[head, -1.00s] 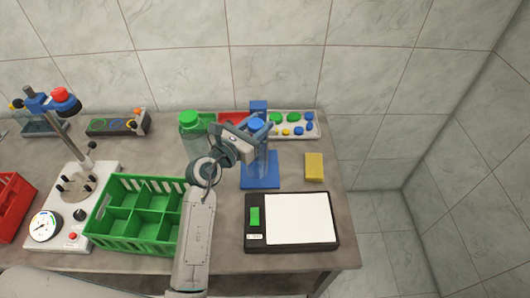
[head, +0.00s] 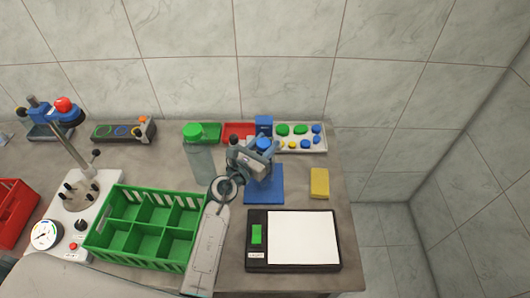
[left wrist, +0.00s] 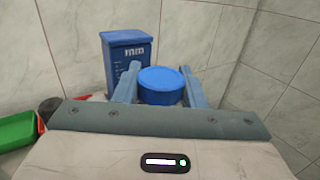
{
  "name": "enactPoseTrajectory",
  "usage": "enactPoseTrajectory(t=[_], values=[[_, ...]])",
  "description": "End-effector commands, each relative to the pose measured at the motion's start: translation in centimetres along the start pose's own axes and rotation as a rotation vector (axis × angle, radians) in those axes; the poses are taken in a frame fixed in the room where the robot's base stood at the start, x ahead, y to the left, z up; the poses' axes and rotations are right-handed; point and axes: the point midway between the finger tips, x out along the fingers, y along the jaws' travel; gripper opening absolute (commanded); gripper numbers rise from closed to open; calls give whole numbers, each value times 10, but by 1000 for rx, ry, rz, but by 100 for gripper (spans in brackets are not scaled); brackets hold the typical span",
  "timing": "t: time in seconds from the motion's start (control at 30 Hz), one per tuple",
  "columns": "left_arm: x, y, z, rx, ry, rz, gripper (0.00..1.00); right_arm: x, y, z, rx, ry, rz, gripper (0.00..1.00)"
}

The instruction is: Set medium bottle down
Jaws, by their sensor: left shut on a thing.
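The medium bottle is a clear bottle with a blue cap (left wrist: 162,85). In the left wrist view the cap sits between the two blue-grey fingers of my left gripper (left wrist: 160,92), which is shut on the bottle. In the head view my left gripper (head: 262,150) is over the blue pad (head: 265,190) and hides most of the bottle. I cannot tell whether the bottle's base touches the pad. My right gripper is not in view.
A blue box (head: 264,125) stands behind the pad. A tall green-capped bottle (head: 200,160) is to the left, a green crate (head: 100,238) front left. A scale (head: 256,255) is in front, a yellow block (head: 320,183) to the right. A tray of caps (head: 319,147) lies behind.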

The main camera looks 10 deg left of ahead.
Motion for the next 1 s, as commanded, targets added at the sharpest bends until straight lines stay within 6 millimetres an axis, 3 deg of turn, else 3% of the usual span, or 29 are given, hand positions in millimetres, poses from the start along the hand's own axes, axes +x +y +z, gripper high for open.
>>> enactPoseTrajectory(t=[0.1,0.2,0.57,0.6,0.7,1.0], values=[[0,0,-19,-1,0,0,0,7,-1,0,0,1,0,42],[0,0,-26,0,-1,0,0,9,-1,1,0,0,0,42],[0,0,-29,0,-2,0,0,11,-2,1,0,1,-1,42],[-1,0,-31,0,1,0,39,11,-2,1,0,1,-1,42],[-1,0,-30,0,1,0,59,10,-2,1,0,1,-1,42],[-1,0,-28,0,1,0,59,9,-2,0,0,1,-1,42]])
